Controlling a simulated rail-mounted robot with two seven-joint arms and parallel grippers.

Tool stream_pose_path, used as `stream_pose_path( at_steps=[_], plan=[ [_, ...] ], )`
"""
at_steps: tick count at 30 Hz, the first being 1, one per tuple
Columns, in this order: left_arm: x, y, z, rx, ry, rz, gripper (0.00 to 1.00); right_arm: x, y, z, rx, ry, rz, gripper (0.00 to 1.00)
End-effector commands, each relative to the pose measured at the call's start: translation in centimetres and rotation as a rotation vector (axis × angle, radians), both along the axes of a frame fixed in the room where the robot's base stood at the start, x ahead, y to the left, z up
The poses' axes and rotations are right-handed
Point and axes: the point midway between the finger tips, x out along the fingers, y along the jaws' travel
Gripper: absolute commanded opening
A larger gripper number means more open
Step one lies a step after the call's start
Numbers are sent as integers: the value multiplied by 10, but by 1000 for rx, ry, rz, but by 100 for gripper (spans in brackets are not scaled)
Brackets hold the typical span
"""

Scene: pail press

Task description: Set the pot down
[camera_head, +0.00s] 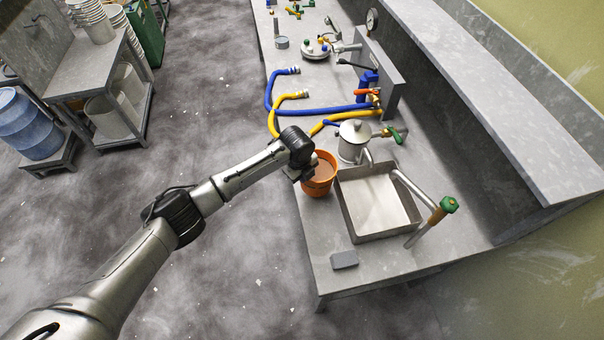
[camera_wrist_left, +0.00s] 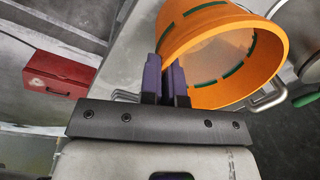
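The orange pot (camera_head: 320,186) is at the left edge of the bench, beside the metal basin. It looks upright in the head view; whether its base touches the bench cannot be told. My left gripper (camera_head: 302,173) is at its near-left rim. In the left wrist view the pot (camera_wrist_left: 275,45) has green dashes inside its rim. The dark purple fingers of my left gripper (camera_wrist_left: 166,78) are close together with the pot's wall pinched between them. My right gripper is not in view.
The metal basin (camera_head: 346,212) with a green-handled tap (camera_head: 447,205) is right of the pot. A lidded steel canister (camera_head: 352,150) stands behind. Blue (camera_head: 335,111) and yellow (camera_head: 276,116) hoses lie farther back. A grey block (camera_head: 344,260) lies at the bench's front.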

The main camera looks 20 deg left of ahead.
Motion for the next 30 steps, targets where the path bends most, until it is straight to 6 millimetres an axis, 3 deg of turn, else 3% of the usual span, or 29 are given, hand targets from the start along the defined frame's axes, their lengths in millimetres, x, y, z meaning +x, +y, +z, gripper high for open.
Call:
stream_pose_path(
  at_steps=[11,30],
  plan=[
    [1,-1,0,-2,-4,0,0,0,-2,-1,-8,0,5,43],
    [1,-1,-19,-2,-4,0,0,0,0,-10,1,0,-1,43]
  ],
)
